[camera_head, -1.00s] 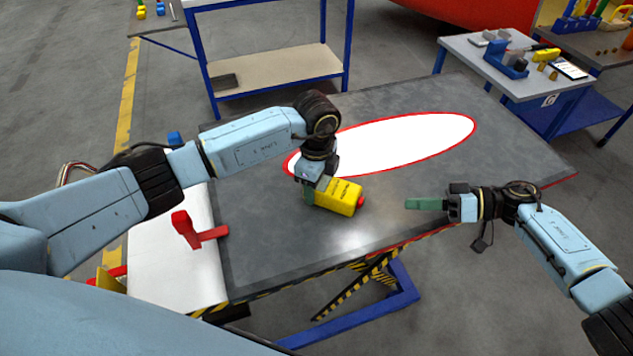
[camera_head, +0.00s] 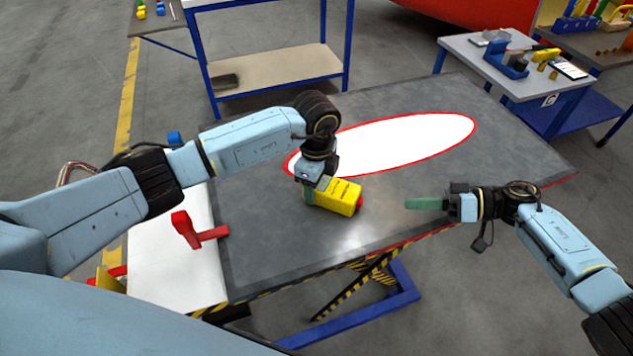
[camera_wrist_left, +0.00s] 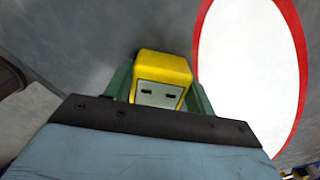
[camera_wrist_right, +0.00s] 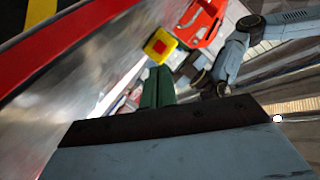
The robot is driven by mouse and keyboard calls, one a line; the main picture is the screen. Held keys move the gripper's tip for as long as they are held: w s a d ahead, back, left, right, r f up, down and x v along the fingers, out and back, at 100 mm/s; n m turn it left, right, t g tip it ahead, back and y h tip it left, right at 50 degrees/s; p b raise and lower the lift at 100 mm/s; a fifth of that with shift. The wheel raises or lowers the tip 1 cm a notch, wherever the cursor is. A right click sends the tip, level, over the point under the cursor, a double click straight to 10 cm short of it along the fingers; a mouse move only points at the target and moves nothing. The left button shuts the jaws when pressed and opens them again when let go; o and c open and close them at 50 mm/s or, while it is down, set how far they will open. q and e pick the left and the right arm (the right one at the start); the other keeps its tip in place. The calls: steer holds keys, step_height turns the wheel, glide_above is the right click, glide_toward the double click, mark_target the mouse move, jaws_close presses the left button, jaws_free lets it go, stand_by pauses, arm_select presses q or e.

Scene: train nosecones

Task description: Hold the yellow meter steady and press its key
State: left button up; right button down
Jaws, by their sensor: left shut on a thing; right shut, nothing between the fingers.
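The yellow meter (camera_head: 339,196) lies on the grey lift table (camera_head: 420,205), with a red end facing right. My left gripper (camera_head: 310,192) is shut on the meter's left part from above. In the left wrist view the meter (camera_wrist_left: 163,72) sits between the two green fingers (camera_wrist_left: 160,95). In the right wrist view the meter's yellow end (camera_wrist_right: 151,52) shows a red square key (camera_wrist_right: 159,46). My right gripper (camera_head: 408,203) is shut and empty, pointing left at the meter's red end, with a gap between them. Its closed fingers also show in the right wrist view (camera_wrist_right: 158,75).
A white area outlined in red (camera_head: 410,140) lies on the table behind the meter. A red clamp-like part (camera_head: 200,232) stands on a white surface (camera_head: 170,275) at left. A side table (camera_head: 520,75) with a blue holder stands at back right. The table front is clear.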

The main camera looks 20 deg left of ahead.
mark_target(376, 220)
arm_select(q)
steer(key=shift+f, duration=0.1)
